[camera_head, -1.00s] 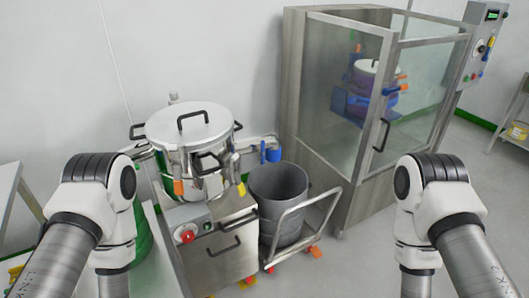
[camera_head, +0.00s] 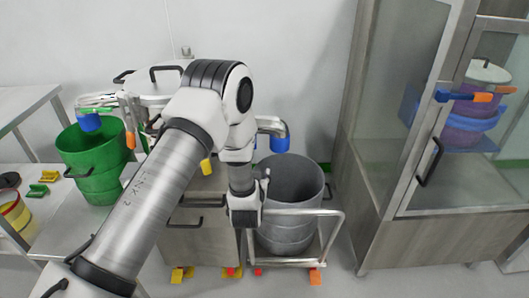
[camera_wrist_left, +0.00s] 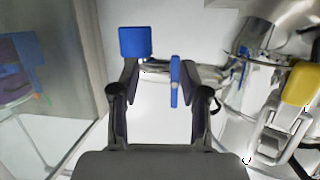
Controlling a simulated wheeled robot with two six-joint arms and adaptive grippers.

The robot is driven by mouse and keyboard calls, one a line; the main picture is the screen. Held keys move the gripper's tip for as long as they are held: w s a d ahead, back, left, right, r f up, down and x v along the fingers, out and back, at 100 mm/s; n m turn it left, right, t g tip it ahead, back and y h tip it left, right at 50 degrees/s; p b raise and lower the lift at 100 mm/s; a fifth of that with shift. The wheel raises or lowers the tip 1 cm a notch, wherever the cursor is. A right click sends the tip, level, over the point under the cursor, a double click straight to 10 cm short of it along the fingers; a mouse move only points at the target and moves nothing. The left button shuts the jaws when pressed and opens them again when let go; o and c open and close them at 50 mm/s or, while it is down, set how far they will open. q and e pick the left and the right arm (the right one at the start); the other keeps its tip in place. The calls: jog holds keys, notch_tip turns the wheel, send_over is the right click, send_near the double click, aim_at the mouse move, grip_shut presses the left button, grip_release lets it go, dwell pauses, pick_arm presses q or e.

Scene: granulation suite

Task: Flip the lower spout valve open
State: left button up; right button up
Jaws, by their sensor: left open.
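The lower spout (camera_head: 270,124) is a metal pipe at the right of the steel vessel, with a blue end (camera_head: 280,143) above the grey bin. In the left wrist view, the blue end (camera_wrist_left: 135,42) shows beyond the fingertips, and a thin blue valve lever (camera_wrist_left: 175,80) stands upright between the fingers, nearer the right-hand one. My left gripper (camera_wrist_left: 159,68) is open around the lever; I cannot tell whether it touches. In the head view, my left wrist hangs below and left of the blue end, and its fingers are mostly hidden. My right gripper is out of view.
The grey bin (camera_head: 292,184) stands on a wheeled cart (camera_head: 332,240) below the spout. A green bucket (camera_head: 91,160) stands left, near another blue-ended spout (camera_head: 89,122). A glass-doored cabinet (camera_head: 400,80) is on the right. A yellow-tipped latch (camera_wrist_left: 300,84) is close to the gripper's right.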

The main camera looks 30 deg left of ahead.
pick_arm(q)
jog(key=w+a+r+y, duration=0.1)
jog(key=w+a+r, duration=0.1)
jog(key=w, duration=0.1)
jog(key=w+a+r+n+t+y, duration=0.1)
jog(key=w+a+r, duration=0.1)
jog(key=w+a, duration=0.1)
jog(key=w+a+r+n+t+y+b, duration=0.1)
jog(key=w+a+r, duration=0.1)
jog(key=w, duration=0.2)
jog(key=shift+w+a+r, duration=0.2)
jog(key=shift+a+r, duration=0.1)
jog(key=shift+a, duration=0.1)
grip_shut()
